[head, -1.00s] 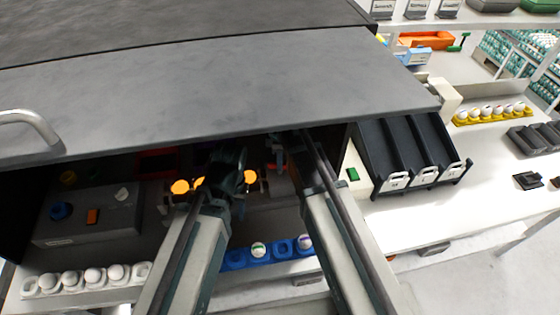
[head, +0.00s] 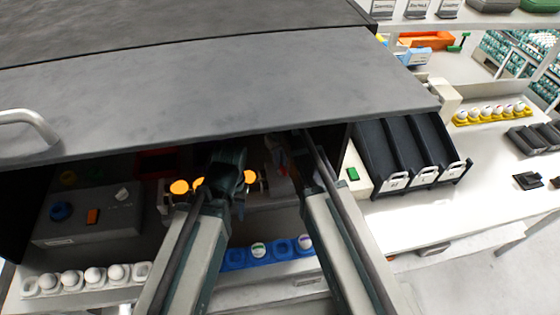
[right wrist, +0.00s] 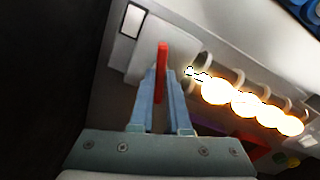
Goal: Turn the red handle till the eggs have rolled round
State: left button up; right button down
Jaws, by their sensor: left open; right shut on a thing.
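The red handle (right wrist: 162,72) stands between the fingers of my right gripper (right wrist: 161,85) in the right wrist view, and the fingers are shut on it. In the head view my right gripper (head: 283,160) reaches under the grey hood, and the handle there is mostly hidden by it. Several glowing eggs (right wrist: 243,104) lie in a row beside the handle, with pale rings along the row. In the head view some glowing orange eggs (head: 180,187) show next to my left gripper (head: 225,170). My left gripper is open, though its fingertips are hard to make out.
A large grey hood (head: 220,85) overhangs both grippers. A control box (head: 88,215) stands at left. White eggs in a tray (head: 88,278) and a blue tray (head: 235,257) with two eggs lie in front. A black sorter (head: 400,150) stands at right.

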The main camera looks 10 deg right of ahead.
jog(key=m, duration=0.4)
jog(key=shift+m, duration=1.8)
jog(key=c, duration=0.9)
grip_release()
notch_tip(320, 180, up, 14)
jog(key=p, duration=1.3)
jog(key=shift+f+p, duration=0.1)
jog(key=shift+p, duration=0.3)
